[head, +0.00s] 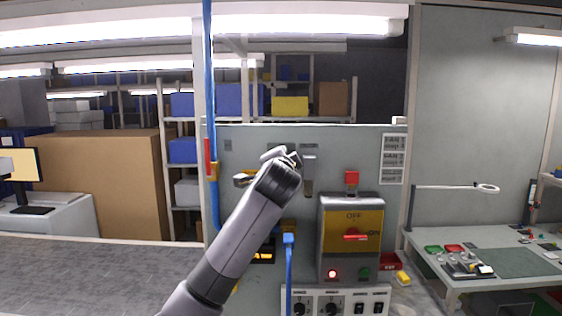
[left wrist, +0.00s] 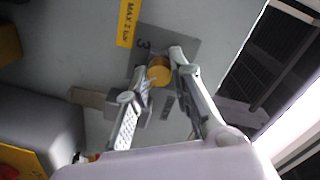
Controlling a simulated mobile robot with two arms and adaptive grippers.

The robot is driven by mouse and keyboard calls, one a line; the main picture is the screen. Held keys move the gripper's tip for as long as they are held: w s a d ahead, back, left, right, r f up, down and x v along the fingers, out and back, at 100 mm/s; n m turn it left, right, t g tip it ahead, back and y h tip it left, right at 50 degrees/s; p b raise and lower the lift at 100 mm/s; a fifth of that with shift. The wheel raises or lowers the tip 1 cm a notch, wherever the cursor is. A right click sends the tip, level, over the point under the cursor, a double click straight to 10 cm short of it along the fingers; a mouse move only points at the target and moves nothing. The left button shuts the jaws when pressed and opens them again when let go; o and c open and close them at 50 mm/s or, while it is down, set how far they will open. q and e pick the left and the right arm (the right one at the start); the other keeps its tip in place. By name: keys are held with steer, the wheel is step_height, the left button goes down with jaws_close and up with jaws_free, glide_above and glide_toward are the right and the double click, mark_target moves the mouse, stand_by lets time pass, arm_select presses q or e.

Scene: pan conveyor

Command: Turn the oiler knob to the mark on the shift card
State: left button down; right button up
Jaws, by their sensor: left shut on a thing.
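The oiler knob (left wrist: 159,72) is a small orange-yellow round knob in the left wrist view, in front of a grey dial plate (left wrist: 184,43) on which a figure 3 shows. My left gripper (left wrist: 159,65) has one finger on each side of the knob and is shut on it. In the head view my left gripper (head: 281,154) is at the upper panel, and my arm and hand hide the knob. White printed cards (head: 393,158) hang at the panel's right edge; one may be the shift card, but their text is too small to read surely. My right gripper is not in view.
A control box (head: 351,214) with a red handle stands right of my arm, above a row of switches (head: 337,301). A blue pipe (head: 211,110) runs down the panel's left side. A yellow "MAX 2 bar" label (left wrist: 128,22) is near the dial. A workbench (head: 460,282) is at right.

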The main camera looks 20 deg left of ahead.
arm_select(q)
steer(key=c, duration=1.4)
jaws_free()
steer(key=shift+s+d, duration=0.1)
steer(key=v, duration=1.1)
steer(key=shift+s, duration=0.4)
steer(key=shift+f, duration=0.15)
